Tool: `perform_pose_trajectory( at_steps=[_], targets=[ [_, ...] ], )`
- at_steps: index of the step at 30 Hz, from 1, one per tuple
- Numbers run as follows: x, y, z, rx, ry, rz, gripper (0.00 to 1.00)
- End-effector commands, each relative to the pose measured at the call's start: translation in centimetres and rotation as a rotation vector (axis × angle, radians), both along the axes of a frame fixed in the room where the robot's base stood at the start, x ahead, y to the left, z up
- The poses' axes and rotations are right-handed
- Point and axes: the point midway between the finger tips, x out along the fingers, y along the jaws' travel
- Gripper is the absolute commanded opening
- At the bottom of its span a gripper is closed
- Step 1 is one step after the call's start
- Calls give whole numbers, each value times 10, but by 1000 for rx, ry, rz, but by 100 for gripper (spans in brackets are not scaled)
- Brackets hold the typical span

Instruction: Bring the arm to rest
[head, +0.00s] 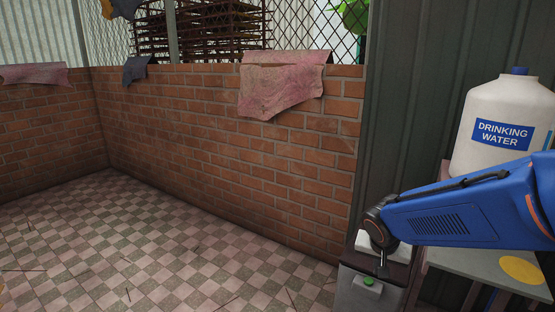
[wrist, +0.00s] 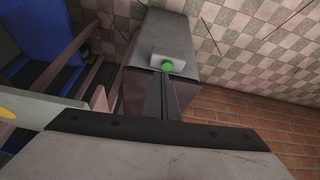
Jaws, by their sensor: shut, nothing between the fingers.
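My blue arm (head: 455,205) reaches in from the right in the head view. My gripper (head: 382,265) points down at its end, just above a grey box with a green button (head: 369,281). In the wrist view my gripper (wrist: 167,78) shows as two dark fingers pressed together, with nothing between them. The green button (wrist: 167,66) shows just past the fingertips, on a light plate on the grey box (wrist: 170,35). I cannot tell whether the fingertips touch the button.
A white drinking water jug (head: 505,125) stands on a small table (head: 480,265) with a yellow disc (head: 522,270), close to my arm. A brick wall (head: 200,125) with draped cloths (head: 285,90) runs behind. The checkered floor (head: 150,245) at left is open, with scattered thin sticks.

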Motion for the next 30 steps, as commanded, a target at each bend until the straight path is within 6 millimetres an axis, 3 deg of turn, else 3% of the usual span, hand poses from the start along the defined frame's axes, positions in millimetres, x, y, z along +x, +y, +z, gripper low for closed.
perform_pose_trajectory(
  at_steps=[9,21,30],
  targets=[
    [-75,-11,46,-5,21,143,0],
    [-169,-2,77,10,23,383,0],
    [-205,9,83,17,9,503,0]
  ],
)
